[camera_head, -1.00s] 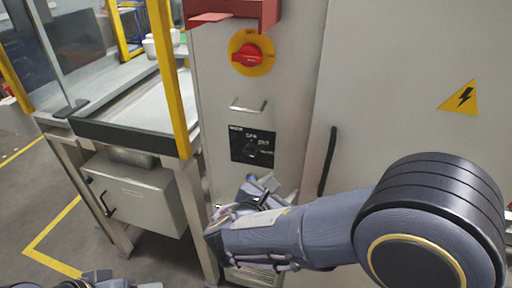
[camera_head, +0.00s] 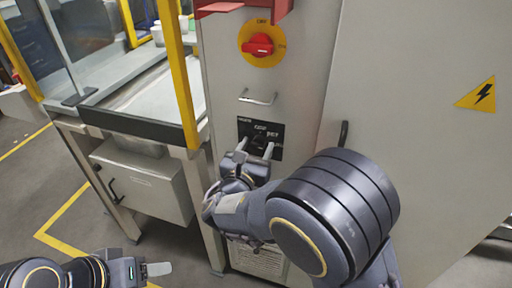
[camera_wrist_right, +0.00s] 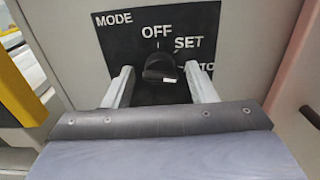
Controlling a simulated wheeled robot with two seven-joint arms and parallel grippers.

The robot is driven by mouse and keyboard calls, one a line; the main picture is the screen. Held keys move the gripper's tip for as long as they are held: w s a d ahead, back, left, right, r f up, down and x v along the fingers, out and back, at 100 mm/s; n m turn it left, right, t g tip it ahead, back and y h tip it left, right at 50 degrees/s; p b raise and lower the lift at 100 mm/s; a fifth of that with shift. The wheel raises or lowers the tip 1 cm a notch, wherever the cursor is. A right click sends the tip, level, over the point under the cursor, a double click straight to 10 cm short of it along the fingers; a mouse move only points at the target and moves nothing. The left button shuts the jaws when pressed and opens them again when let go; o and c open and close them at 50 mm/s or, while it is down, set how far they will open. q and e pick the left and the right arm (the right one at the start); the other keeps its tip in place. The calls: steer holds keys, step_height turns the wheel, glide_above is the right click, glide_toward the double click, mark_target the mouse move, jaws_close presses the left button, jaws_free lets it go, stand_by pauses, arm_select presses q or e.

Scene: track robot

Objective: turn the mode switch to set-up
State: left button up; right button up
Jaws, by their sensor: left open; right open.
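The mode switch (camera_wrist_right: 160,68) is a black knob on a black plate (camera_wrist_right: 110,42) lettered MODE, OFF, SET and a partly hidden AUTO. A white mark on the knob sits at its lower right, on the AUTO side rather than by SET. In the head view the plate (camera_head: 245,126) is on the grey cabinet front, its lower part hidden by my gripper. My right gripper (camera_wrist_right: 159,72) is open, one finger to each side of the knob with gaps; I cannot tell how deep the tips reach. My left gripper (camera_head: 150,268) is open and empty at the lower left, away from the cabinet.
Above the plate are a metal handle (camera_head: 258,99), a red rotary switch on a yellow disc (camera_head: 260,44) and a red bracket (camera_head: 240,8). A dark door handle (camera_head: 343,133) is to the right. A yellow-posted workbench (camera_head: 140,126) stands left. Floor is free at lower left.

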steer(key=shift+c, duration=0.3)
steer(key=c, duration=0.8)
steer(key=shift+r+n+p, duration=0.15)
steer(key=shift+n+p, duration=0.55)
steer(key=shift+p, duration=0.2)
steer(key=shift+c, duration=0.2)
steer(key=n+p, duration=0.4)
steer(key=shift+r, duration=0.1)
steer(key=n+p, duration=0.3)
steer(key=shift+d, duration=0.1)
steer(key=shift+f+n+p, duration=0.2)
steer(key=shift+n+p, duration=0.45)
steer(key=shift+n, duration=0.05)
steer(key=o, duration=0.9)
